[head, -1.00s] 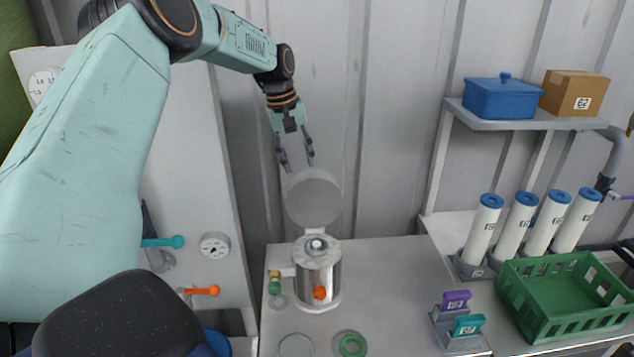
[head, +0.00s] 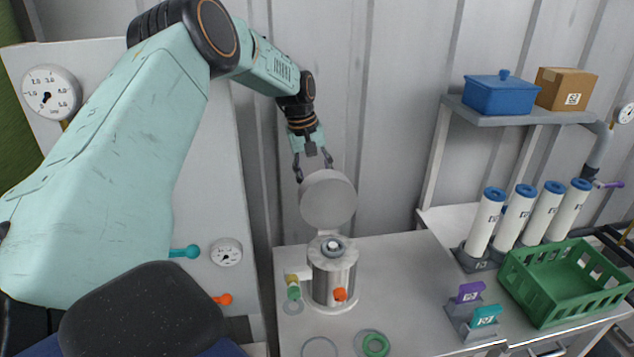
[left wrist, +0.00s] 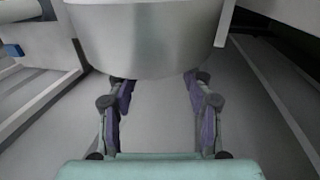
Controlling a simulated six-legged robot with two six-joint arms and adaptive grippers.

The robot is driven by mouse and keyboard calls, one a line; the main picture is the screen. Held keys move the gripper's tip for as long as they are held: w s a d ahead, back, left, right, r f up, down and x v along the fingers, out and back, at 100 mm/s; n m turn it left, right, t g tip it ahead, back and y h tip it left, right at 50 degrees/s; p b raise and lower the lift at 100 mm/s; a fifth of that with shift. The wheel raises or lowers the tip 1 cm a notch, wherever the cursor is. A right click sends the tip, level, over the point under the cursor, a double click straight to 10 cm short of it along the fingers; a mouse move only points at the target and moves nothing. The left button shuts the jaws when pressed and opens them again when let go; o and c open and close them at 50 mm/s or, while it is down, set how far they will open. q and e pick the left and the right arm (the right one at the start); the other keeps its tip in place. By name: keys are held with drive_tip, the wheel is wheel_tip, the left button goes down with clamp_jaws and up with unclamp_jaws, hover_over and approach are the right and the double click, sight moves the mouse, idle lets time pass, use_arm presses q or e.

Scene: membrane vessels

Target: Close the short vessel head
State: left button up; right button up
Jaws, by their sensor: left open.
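The short vessel (head: 333,278) is a shiny metal cylinder standing on the bench. Its round grey lid (head: 327,202) is swung up on its hinge and stands nearly upright behind the vessel's mouth. My left gripper (head: 314,172) is open and empty, pointing down at the lid's upper edge, with its fingertips just above or behind it. In the left wrist view, a large grey metal surface, likely the lid (left wrist: 150,40), fills the top, and the spread fingers reach towards its lower edge. Whether they touch it I cannot tell. My right gripper is not in view.
An orange knob (head: 340,294) and a yellow-green fitting (head: 293,287) are on the vessel's sides. White cylinders (head: 514,216), a green crate (head: 508,269) and purple and teal pieces (head: 470,291) are to the right. A corrugated wall stands close behind.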

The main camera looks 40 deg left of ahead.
use_arm(q)
drive_tip(key=shift+w+d+f, duration=0.8)
drive_tip(key=shift+d+f, duration=0.1)
drive_tip(key=shift+f, duration=0.2)
drive_tip(key=shift+s+a, duration=0.5)
drive_tip(key=shift+a, duration=0.05)
drive_tip(key=shift+c, duration=1.3)
drive_tip(key=shift+w+d, duration=0.4)
drive_tip(key=shift+d, duration=0.05)
drive_tip(key=c, duration=0.5)
drive_tip(key=shift+s+a, duration=0.2)
drive_tip(key=shift+a, duration=0.15)
clamp_jaws()
drive_tip(key=shift+w+d, duration=0.1)
drive_tip(key=shift+d, duration=0.05)
